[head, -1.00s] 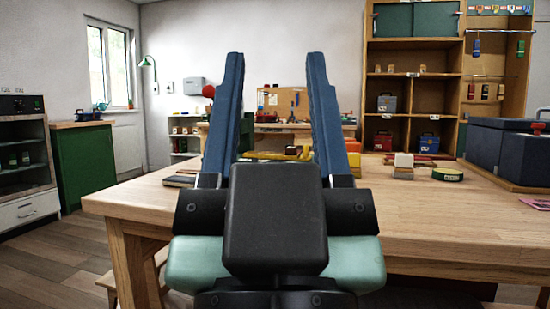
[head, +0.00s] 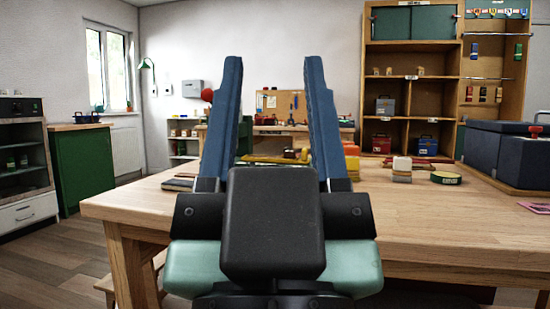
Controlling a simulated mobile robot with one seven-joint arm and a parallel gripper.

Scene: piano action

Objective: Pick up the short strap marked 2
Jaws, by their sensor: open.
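My gripper (head: 272,62) is open and empty, with two long blue fingers pointing up and away in front of the workbench. I cannot make out a strap marked 2. Small coloured strap-like pieces hang on the rack at the far right.
The wooden workbench (head: 450,215) lies across the way. A shelf unit (head: 413,75) stands behind. Floor is free at left.

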